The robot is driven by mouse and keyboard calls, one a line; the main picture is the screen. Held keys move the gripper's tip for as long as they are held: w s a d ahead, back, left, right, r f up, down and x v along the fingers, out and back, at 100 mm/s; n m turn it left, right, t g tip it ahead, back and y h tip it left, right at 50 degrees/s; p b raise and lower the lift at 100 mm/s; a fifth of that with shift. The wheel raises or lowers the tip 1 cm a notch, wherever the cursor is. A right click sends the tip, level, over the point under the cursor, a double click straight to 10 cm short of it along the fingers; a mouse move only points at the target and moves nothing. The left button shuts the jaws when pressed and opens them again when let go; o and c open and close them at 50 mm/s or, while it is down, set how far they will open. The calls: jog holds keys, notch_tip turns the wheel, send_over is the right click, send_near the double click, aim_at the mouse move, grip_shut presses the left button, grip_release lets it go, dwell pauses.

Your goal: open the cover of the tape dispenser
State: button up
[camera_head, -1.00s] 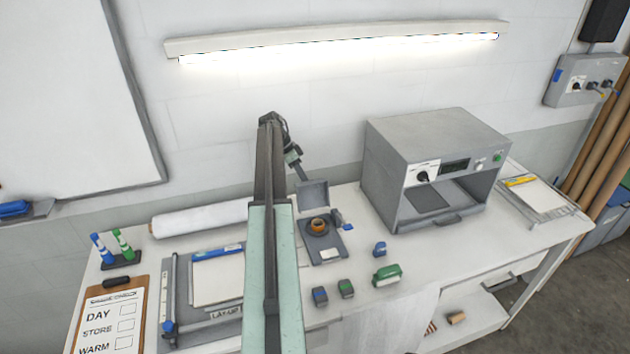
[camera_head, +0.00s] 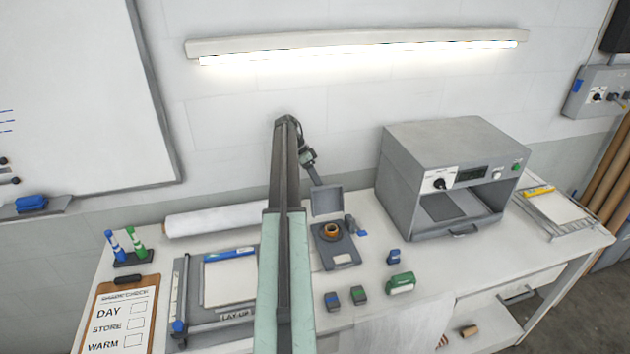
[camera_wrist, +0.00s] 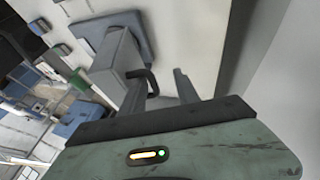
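The tape dispenser (camera_head: 348,248) is a flat grey case on the table, with an orange-brown tape roll (camera_head: 331,231) inside. Its cover (camera_head: 327,201) stands raised, roughly upright, at the back edge, so the case is open. My gripper (camera_head: 316,180) is behind the cover's top edge, pointing down; in the head view I cannot tell whether it touches the cover. In the wrist view my gripper (camera_wrist: 162,88) shows two fingers apart with a gap and nothing clearly held between them. The grey dispenser case (camera_wrist: 140,25) shows at the top there, with the cover (camera_wrist: 115,58) close to the fingers.
A grey oven-like press (camera_head: 450,170) stands to the right. A blue-and-grey item (camera_head: 355,227) lies beside the dispenser; small blocks and a green item (camera_head: 401,283) are in front. A white roll (camera_head: 215,220) lies behind, left. The wall is close behind my gripper.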

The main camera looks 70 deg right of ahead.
jog(key=shift+w+a+f, duration=0.1)
jog(key=shift+w+a, duration=0.05)
jog(key=shift+a, duration=0.1)
dwell(0.3)
notch_tip(320, 180, up, 5)
jog(key=p, duration=0.5)
jog(key=s+a, duration=0.2)
jog(key=a, duration=0.5)
jog(key=s+a, duration=0.3)
jog(key=a, duration=0.5)
jog(key=shift+s, duration=0.35)
